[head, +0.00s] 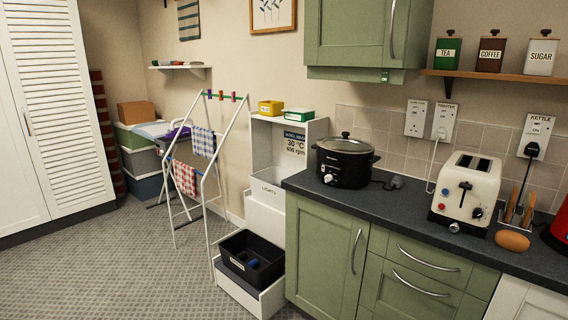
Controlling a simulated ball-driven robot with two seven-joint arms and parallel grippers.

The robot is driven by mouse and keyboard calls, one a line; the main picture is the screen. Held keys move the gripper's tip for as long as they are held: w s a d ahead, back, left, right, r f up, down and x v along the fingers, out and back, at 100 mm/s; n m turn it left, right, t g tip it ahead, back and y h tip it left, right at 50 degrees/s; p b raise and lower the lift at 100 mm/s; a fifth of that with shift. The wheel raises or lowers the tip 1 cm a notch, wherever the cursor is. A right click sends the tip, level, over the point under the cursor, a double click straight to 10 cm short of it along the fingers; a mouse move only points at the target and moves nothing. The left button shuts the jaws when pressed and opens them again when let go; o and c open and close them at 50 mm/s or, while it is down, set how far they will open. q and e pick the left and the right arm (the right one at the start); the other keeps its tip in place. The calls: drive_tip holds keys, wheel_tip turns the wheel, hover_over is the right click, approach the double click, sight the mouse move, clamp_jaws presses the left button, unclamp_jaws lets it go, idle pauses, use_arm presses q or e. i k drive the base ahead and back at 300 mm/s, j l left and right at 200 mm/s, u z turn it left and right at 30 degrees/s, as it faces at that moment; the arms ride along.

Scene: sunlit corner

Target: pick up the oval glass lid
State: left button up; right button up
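The oval glass lid (345,144) sits on top of a black slow cooker (344,168) in the head view. It has a dark knob in the middle. The cooker stands on the dark worktop near its left end, with a round control dial on its front. Neither of my grippers is in view.
A cream toaster (466,190) stands right of the cooker on the worktop (407,205), with a plug and cable between them. A brown oval object (512,241) lies near the front edge. Green wall cupboards (365,35) hang above the cooker. A clothes airer (205,155) stands on the floor at left.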

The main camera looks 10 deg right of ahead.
sight(343, 143)
drive_tip(key=i+j+z, duration=0.1)
drive_tip(key=i+z, duration=0.25)
drive_tip(key=i, duration=0.2)
drive_tip(key=i+j+z, duration=0.3)
drive_tip(key=i, duration=0.25)
drive_tip(key=i+j+z, duration=0.35)
drive_tip(key=i, duration=0.15)
